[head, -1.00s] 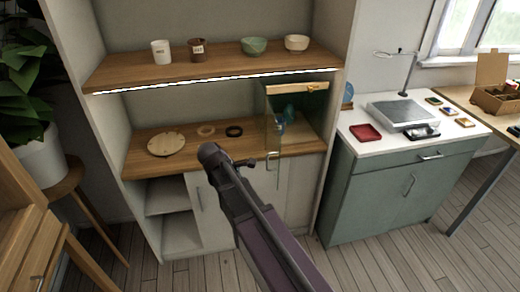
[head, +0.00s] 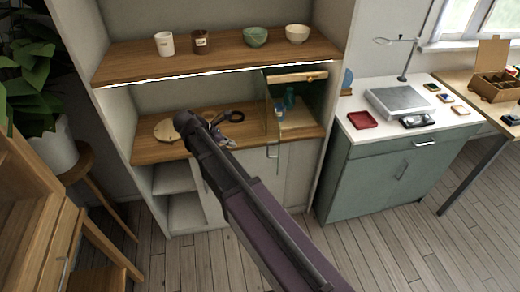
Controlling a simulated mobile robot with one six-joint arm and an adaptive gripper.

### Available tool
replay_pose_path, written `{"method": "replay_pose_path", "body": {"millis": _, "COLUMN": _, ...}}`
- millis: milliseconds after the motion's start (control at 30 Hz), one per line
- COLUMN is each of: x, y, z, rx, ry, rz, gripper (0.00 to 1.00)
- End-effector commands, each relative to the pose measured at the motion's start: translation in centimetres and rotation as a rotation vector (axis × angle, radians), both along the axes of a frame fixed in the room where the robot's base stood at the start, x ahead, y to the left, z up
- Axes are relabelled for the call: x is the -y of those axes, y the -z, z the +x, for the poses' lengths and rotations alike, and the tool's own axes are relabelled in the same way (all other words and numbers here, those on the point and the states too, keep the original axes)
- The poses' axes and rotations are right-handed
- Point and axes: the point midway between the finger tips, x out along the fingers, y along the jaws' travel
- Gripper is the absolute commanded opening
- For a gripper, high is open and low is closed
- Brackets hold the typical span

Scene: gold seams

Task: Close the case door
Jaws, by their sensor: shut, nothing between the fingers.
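The glass case (head: 313,98) stands at the right end of the middle wooden shelf, with a wooden strip along its top. Its clear door (head: 272,125) is swung open toward me and seen nearly edge-on, with a metal handle (head: 273,151) low on it. A teal bottle (head: 290,97) and a small blue item (head: 280,113) show inside or through the glass. My gripper (head: 222,133) is over the shelf, left of the door and apart from it in the picture. It is shut and empty, partly hidden behind my arm.
A round wooden board (head: 165,130) and a black ring (head: 234,115) lie on the same shelf. Cups and bowls (head: 255,37) stand on the shelf above. A green cabinet (head: 385,170) with a red tray (head: 362,120) is to the right. The floor in front is clear.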

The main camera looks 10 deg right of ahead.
Motion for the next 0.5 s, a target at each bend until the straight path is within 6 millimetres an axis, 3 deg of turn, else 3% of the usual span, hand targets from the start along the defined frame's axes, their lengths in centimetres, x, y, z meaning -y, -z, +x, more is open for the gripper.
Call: {"method": "replay_pose_path", "body": {"millis": 500, "x": 1.6, "y": 1.9, "z": 0.1, "rx": 0.001, "ry": 0.002, "rz": 0.000, "gripper": 0.00}}
